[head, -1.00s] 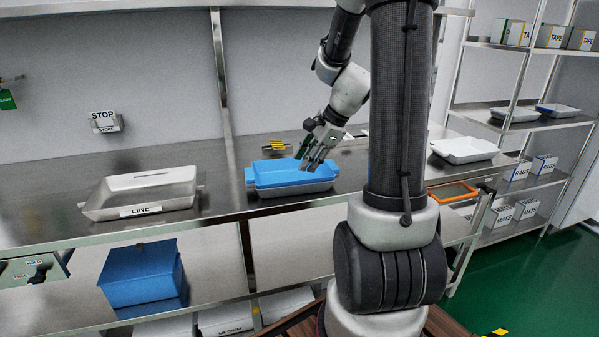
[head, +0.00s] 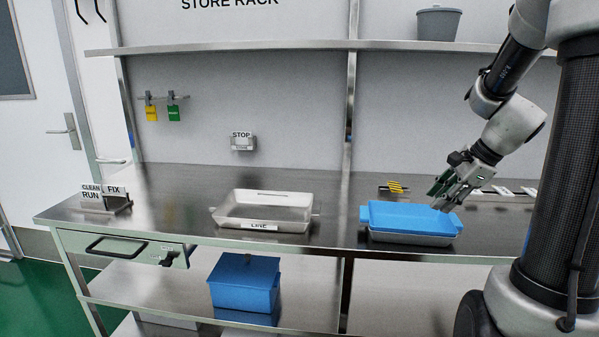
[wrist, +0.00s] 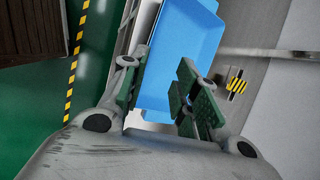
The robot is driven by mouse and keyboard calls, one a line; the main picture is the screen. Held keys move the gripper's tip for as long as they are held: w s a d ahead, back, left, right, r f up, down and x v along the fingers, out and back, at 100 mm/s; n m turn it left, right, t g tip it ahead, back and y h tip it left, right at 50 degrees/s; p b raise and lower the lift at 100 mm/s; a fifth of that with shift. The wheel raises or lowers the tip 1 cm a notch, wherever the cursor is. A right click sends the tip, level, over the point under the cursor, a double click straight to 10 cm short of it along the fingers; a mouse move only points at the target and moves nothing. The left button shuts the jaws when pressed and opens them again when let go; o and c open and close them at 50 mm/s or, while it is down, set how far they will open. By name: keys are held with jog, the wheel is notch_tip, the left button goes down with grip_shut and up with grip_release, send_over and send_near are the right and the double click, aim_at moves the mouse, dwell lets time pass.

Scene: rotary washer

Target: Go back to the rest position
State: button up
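My gripper (head: 452,194) hangs over the right side of the blue tray (head: 408,217), which sits in or on a metal tray (head: 410,238) on the bench. In the wrist view my gripper's green-padded fingers (wrist: 160,95) are apart with nothing between them. The blue tray (wrist: 185,50) lies beyond the fingertips there. Whether the fingers touch the tray cannot be told.
A metal tray labelled LINE (head: 265,212) stands left on the steel bench (head: 170,205). Sign blocks (head: 103,196) sit at its left end. A shelf (head: 230,45) runs above. A blue box (head: 243,283) is below. Yellow-black striped pieces (head: 394,187) lie behind the blue tray.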

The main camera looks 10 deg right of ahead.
jog(key=s+a+n+g, duration=0.1)
jog(key=s+n+g, duration=0.1)
jog(key=s+n, duration=0.6)
jog(key=s+a+r+n+t+h, duration=0.1)
jog(key=s+a+r+n+h, duration=0.2)
jog(key=s+a+r+n, duration=0.4)
jog(key=s+a+n, duration=0.1)
jog(key=s+n, duration=0.2)
jog(key=n, duration=0.2)
jog(key=shift+s+t, duration=0.2)
jog(key=shift+t, duration=0.2)
